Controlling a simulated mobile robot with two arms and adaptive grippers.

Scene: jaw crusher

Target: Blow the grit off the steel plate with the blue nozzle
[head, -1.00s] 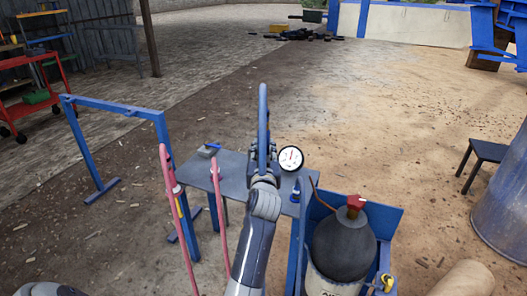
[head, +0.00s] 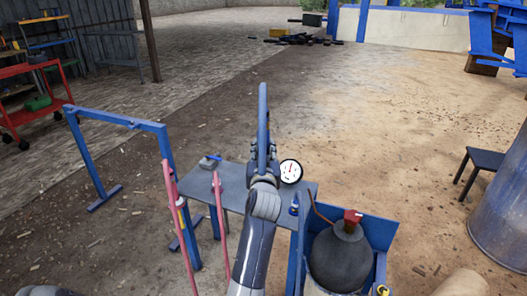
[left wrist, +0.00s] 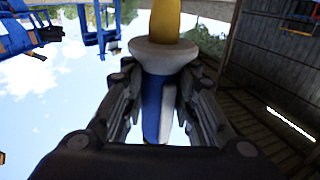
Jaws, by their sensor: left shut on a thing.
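My left gripper (head: 263,158) is in the middle of the head view, in front of the grey steel plate (head: 232,183) on its blue stand. In the left wrist view the jaws are shut on a blue and white body (left wrist: 152,108), probably the blue nozzle, with a pale collar (left wrist: 163,52) and a yellow part (left wrist: 179,20). Part of the plate is hidden behind my arm. Grit on it cannot be made out. My right gripper is not in view.
A round white gauge (head: 291,171) shows right of the gripper. A small blue item (head: 294,204) is near the plate's right edge. Pink posts (head: 178,220) stand at its front left. A dark cylinder (head: 340,262) with a red top and a blue frame (head: 120,118) flank the stand.

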